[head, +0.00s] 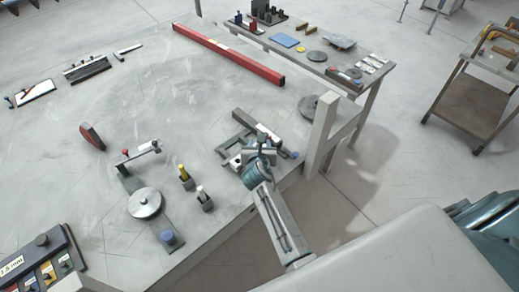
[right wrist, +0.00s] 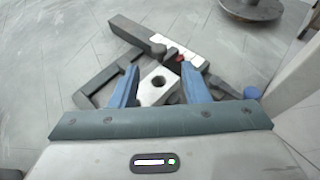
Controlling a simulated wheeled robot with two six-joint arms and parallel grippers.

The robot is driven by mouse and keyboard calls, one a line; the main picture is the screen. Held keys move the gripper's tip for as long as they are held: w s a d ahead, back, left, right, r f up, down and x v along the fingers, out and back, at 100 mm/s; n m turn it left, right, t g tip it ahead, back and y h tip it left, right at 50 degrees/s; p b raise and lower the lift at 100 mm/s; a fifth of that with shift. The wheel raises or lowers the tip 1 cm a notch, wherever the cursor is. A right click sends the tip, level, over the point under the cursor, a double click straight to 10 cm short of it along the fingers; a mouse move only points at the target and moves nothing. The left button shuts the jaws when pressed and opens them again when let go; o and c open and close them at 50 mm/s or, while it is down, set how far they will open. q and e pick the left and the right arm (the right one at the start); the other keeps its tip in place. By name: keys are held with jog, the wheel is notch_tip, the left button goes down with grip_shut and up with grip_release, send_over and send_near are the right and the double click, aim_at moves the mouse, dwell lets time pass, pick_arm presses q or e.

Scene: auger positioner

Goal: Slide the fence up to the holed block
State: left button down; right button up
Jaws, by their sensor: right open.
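The holed block (right wrist: 158,88), a pale metal block with a dark round hole, shows in the right wrist view between the blue fingers of my right gripper (right wrist: 158,86). The fingers are open; I cannot tell whether they touch it. Beyond it lies a long dark bar (right wrist: 132,31), which looks like the fence, running diagonally with white and red parts along it. A dark frame (right wrist: 88,88) lies left of the block. In the head view, the bar (head: 242,117) lies just beyond my right gripper (head: 250,150), which largely hides the block. My left gripper is not in view.
A pale upright post (head: 322,125) stands close right of the fixture, near the table edge. A blue knob (right wrist: 252,92) sits right of the gripper. A lever fixture with a round disc (head: 145,203) and two small clamps (head: 186,178) stand to the left. A red beam (head: 230,52) lies behind.

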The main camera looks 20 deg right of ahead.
jog(key=v, duration=0.3)
jog(key=shift+s+a+r, duration=0.1)
jog(key=shift+s+r, duration=0.05)
jog(key=shift+s, duration=0.1)
